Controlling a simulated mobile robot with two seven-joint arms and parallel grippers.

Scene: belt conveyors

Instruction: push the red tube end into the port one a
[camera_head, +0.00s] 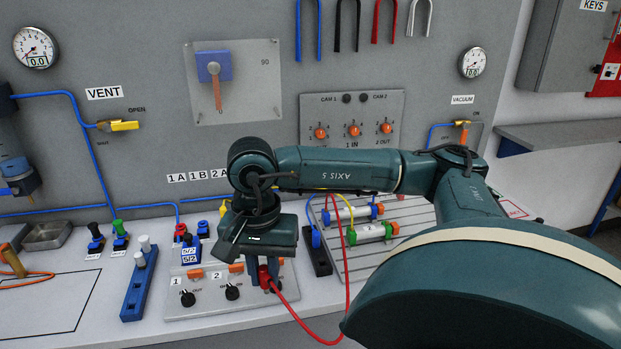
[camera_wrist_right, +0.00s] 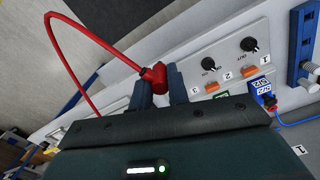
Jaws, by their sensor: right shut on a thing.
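In the wrist view the red tube end (camera_wrist_right: 153,78) sits between the two dark fingers of my right gripper (camera_wrist_right: 160,84). The red tube (camera_head: 317,335) loops away to the right and up. A label strip reading 1A, 1B, 2A (camera_head: 198,175) is on the back wall; my wrist hides its right part. I cannot make out port one a itself. My left gripper is not in view.
A 5/2 valve block (camera_head: 191,252) stands behind the control panel. A blue block with grey knobs (camera_head: 138,287) is to the left. Cylinders (camera_head: 370,231) lie on a slotted plate to the right. Blue tubes (camera_head: 100,175) run along the wall.

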